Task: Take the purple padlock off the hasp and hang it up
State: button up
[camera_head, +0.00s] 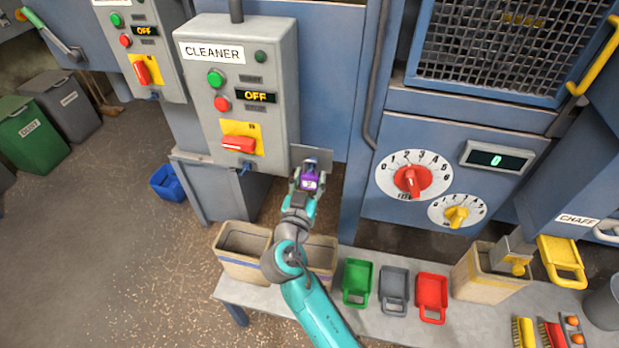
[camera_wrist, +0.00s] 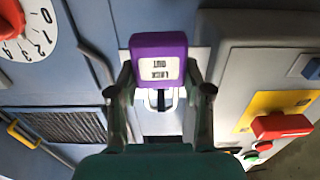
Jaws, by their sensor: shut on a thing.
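The purple padlock (camera_head: 309,183) with a white label is between the fingers of my gripper (camera_head: 303,187), which is shut on it. In the wrist view the padlock (camera_wrist: 159,44) shows its "LOCK OUT" label upside down, with part of its shackle (camera_wrist: 153,102) visible below. A grey plate (camera_head: 325,156) stands just behind the padlock, at the right side of the CLEANER box. I cannot tell whether the shackle passes through anything on the plate. The CLEANER box's red switch handle (camera_head: 238,145) lies sideways on a yellow plate.
The CLEANER box (camera_head: 285,60) is close to the left of my gripper; its display reads OFF. A dial with a red knob (camera_head: 410,181) is to the right. Below are a bench (camera_head: 255,296) with cardboard-coloured bins and green (camera_head: 357,283), grey and red scoops.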

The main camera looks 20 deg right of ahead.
jog(key=shift+f, duration=0.65)
dwell(0.3)
jog(key=o, duration=1.3)
jog(key=shift+s+a, duration=0.1)
jog(key=shift+s, duration=0.05)
jog(key=v, duration=0.9)
jog(key=shift+s+a+f, duration=0.2)
jog(key=shift+s+f, duration=0.1)
dwell(0.5)
